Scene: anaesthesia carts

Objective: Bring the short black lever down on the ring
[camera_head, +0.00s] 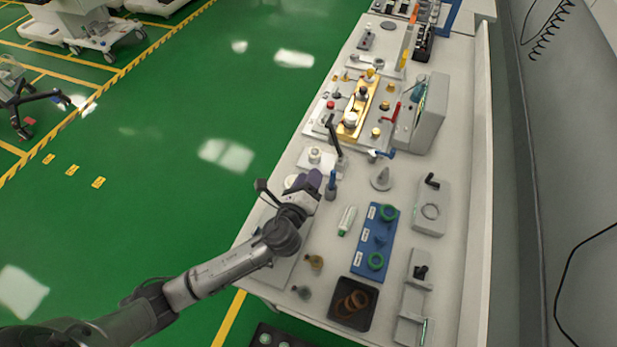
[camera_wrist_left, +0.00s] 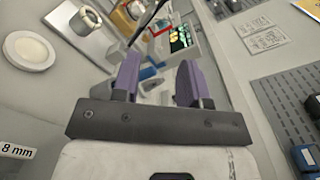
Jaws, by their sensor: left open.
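A short black lever (camera_head: 432,181) stands at the back of a light grey plate (camera_head: 440,225) on the right of the bench in the head view. A pale ring (camera_head: 430,211) lies flat on the same plate, just in front of the lever. The lever appears raised, apart from the ring. My left gripper (camera_head: 318,182) is over the bench's left side, well left of the plate. Its purple fingers (camera_wrist_left: 157,82) are apart in the left wrist view, with nothing seen between them. I cannot make out the lever or ring there. My right gripper is not in view.
A taller black lever (camera_head: 333,132) rises behind the gripper. A black tray (camera_head: 353,304) lies in front.

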